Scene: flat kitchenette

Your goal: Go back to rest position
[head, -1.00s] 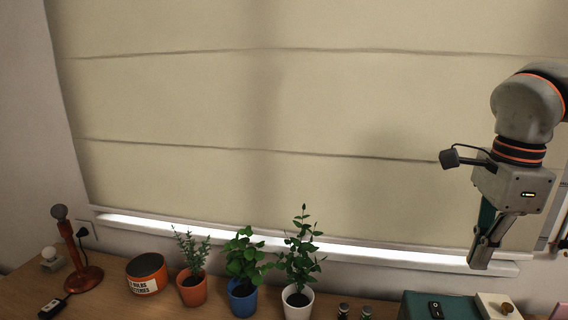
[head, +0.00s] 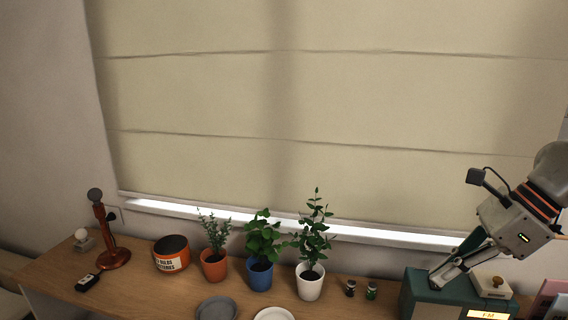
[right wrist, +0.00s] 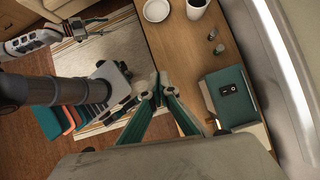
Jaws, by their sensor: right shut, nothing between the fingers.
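My right gripper (head: 437,281) is at the lower right of the head view, tilted down to the left, fingers together and empty. It overlaps the teal radio (head: 418,294) in the picture; whether it touches is unclear. In the right wrist view, its fingers (right wrist: 156,88) meet at the picture's middle, apart from the radio (right wrist: 231,98) at their right. What looks like my left arm reaches in at the upper left of the right wrist view, with its gripper (right wrist: 88,25) small and above the floor. I cannot make out its finger state.
The wooden counter (head: 140,288) holds an orange pot (head: 171,254), three potted plants including a white-potted one (head: 310,284), two small jars and plates (head: 273,315). A red stand (head: 107,235) is at the left. A blind (head: 300,100) hangs behind. A rug (right wrist: 108,55) lies on the floor.

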